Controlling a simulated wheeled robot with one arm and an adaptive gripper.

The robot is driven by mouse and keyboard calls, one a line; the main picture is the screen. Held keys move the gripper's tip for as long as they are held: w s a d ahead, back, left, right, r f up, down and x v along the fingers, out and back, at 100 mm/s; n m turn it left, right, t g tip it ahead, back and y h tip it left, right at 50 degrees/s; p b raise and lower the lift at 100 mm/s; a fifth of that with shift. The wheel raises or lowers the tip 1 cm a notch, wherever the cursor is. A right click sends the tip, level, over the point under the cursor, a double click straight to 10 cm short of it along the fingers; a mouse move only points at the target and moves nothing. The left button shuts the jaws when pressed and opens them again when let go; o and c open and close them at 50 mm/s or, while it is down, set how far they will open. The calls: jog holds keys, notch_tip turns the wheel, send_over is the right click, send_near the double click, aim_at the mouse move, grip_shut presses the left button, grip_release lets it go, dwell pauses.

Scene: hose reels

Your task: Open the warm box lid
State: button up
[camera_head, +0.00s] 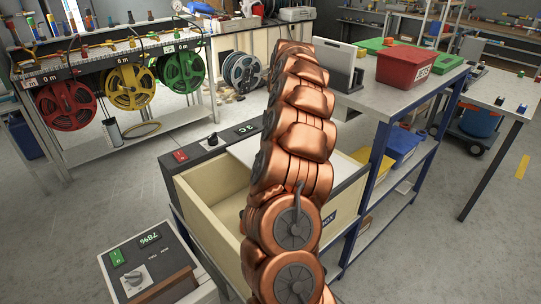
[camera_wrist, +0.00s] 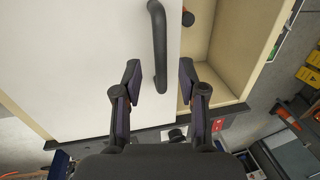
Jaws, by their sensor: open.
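The warm box (camera_head: 205,205) stands low at the centre in the head view, with pale cream walls and a dark control strip. Its white lid (camera_head: 243,151) covers part of the top, and the near part is uncovered. In the wrist view the lid (camera_wrist: 75,65) fills the left and a strip of the open interior (camera_wrist: 222,60) shows at the right. A black bar handle (camera_wrist: 158,45) is fixed near the lid's edge. My gripper (camera_wrist: 160,78) is open, its fingers either side of the handle's lower end in the picture; depth and contact cannot be told. My arm hides it in the head view.
A workbench (camera_head: 377,100) with a red bin (camera_head: 407,65) stands directly right of the box. A control box (camera_head: 150,262) reading 78% sits at the front left. A hose reel rack (camera_head: 110,66) is at the back left.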

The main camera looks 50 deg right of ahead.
jog(key=shift+d+r, duration=0.25)
jog(key=shift+r, duration=0.9)
jog(key=shift+d+r, duration=0.2)
jog(key=shift+r, duration=0.95)
